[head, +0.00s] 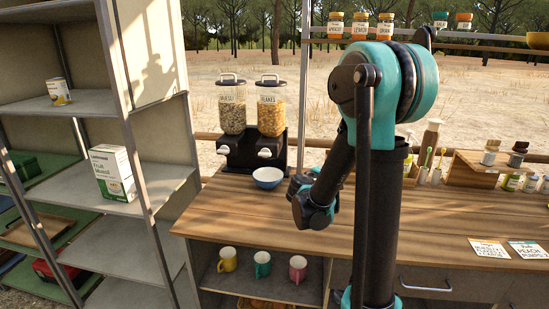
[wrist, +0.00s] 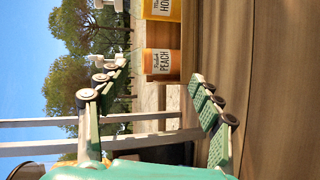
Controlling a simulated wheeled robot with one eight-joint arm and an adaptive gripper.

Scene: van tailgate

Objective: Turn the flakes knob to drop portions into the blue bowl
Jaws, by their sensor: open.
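The flakes dispenser (head: 270,112) is the right one of two clear canisters on a black stand in the head view, filled with golden flakes. Its pale knob (head: 265,153) sits low on the stand's front. The blue bowl (head: 267,178) stands upright on the wooden counter just in front of the flakes side. Its inside looks empty. My gripper (wrist: 158,78) is open in the wrist view, with nothing between its fingers. In the head view my arm hides most of it. The knob and bowl do not show in the wrist view.
The muesli dispenser (head: 232,113) stands at the left. My arm covers part of the counter (head: 415,232) right of the bowl. Bottles and a wooden rack (head: 470,165) stand further right. In the wrist view, labelled jars (wrist: 162,63) lie beyond the fingers. Mugs (head: 263,264) sit below.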

